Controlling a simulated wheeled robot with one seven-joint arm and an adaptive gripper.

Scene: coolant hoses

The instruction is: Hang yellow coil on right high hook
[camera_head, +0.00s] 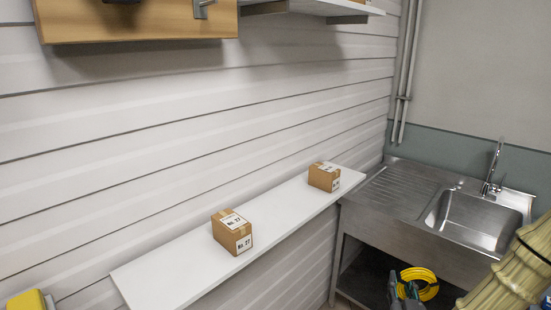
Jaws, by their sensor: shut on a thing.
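The yellow coil (430,291) is a looped hose low at the right, in front of the dark space under the sink. My gripper (405,284), dark grey, is shut on the left side of the coil; part of it is cut off by the bottom edge. A wooden board (140,22) is on the wall at the upper left. A grey metal hook (201,9) shows at its right end, cut off by the top edge. A dark thing at the board's top is mostly out of view.
A white shelf (175,265) along the wall holds two cardboard boxes (232,231) (323,177). A steel sink (475,218) stands at the right. A ribbed tan object (515,270) fills the lower right. Another shelf (330,7) is at the top. A yellow object (27,300) shows lower left.

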